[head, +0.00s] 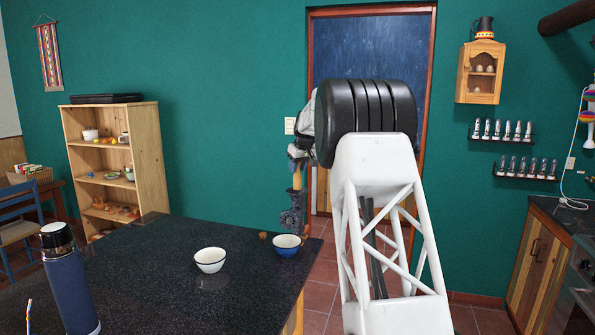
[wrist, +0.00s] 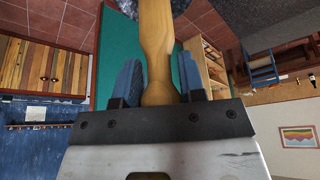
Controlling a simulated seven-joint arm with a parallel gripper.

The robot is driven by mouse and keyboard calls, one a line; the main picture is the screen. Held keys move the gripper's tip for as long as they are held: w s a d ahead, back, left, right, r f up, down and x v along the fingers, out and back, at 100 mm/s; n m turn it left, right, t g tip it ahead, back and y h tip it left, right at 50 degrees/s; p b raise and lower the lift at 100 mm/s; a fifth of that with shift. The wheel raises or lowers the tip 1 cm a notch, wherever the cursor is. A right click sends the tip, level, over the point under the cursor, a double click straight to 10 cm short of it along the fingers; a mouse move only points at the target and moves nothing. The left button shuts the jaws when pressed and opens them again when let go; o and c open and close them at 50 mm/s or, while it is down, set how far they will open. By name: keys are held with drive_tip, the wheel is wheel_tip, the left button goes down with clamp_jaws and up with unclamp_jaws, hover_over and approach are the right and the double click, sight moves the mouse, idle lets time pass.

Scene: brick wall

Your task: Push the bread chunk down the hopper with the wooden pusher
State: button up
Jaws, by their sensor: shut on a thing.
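My gripper (wrist: 159,78) is shut on the wooden pusher (wrist: 156,38), with one blue finger on each side of its narrow neck. In the wrist view the pusher's far end reaches a dark grey mottled surface at the top edge. In the head view my arm hides most of the gripper, and the pusher (head: 297,179) shows only in a small part. A dark grey grinder with its hopper (head: 293,214) stands below it at the table's far right edge. I cannot tell whether the pusher's end is inside the hopper. I cannot make out the bread chunk in the hopper.
On the dark table (head: 150,275) stand a white bowl (head: 210,261), a blue bowl (head: 287,246) close to the grinder, and a blue flask (head: 70,290) at front left. A small brown piece (head: 263,235) lies near the blue bowl.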

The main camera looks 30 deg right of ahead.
drive_tip(key=shift+r, duration=0.65)
idle(0.3)
